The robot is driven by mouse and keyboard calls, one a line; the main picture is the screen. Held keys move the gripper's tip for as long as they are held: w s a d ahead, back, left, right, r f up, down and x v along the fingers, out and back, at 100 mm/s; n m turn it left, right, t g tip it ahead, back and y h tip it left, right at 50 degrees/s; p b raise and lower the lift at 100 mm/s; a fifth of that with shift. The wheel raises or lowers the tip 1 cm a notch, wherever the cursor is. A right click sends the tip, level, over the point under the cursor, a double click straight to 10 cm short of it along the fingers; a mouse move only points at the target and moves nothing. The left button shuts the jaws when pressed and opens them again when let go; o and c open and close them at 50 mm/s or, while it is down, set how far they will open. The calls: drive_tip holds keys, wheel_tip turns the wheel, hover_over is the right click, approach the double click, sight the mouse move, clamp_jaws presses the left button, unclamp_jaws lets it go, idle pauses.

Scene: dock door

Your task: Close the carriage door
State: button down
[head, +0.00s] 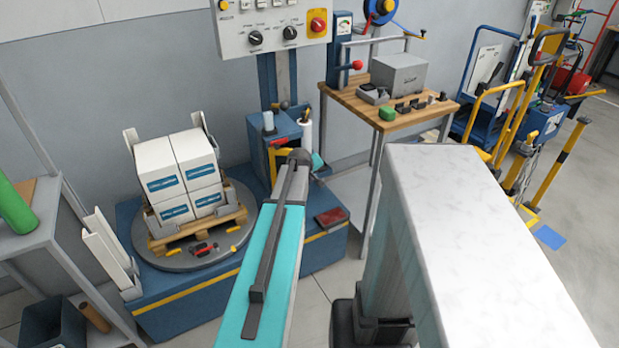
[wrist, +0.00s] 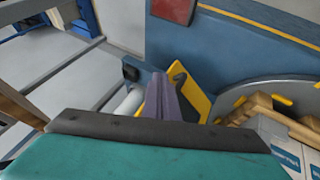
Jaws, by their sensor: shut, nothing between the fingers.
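The carriage is a blue box (head: 265,128) low on the machine's column in the head view. Its door looks like the yellow panel (head: 277,153) on its front, partly hidden behind my arm. In the wrist view the yellow door (wrist: 197,102) carries a black curved handle (wrist: 178,75). My gripper (wrist: 160,88) is shut and empty, its fingers pointing at the door area and overlapping it in the picture. I cannot tell whether they touch it. In the head view my gripper (head: 300,158) is at the far end of my teal arm link, its fingertips unclear. The door's exact angle is hard to judge.
A turntable (head: 160,258) with white boxes (head: 182,172) on a pallet stands left of my arm. A control panel (head: 270,25) hangs above the carriage. A wooden-topped workbench (head: 430,112) stands to the right. A white film roll (head: 306,133) is beside the carriage.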

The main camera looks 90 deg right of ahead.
drive_tip(key=s+a+r, duration=0.4)
drive_tip(key=a+r, duration=0.2)
drive_tip(key=r, duration=0.2)
drive_tip(key=shift+s+a+b, duration=0.35)
drive_tip(key=shift+w, duration=0.1)
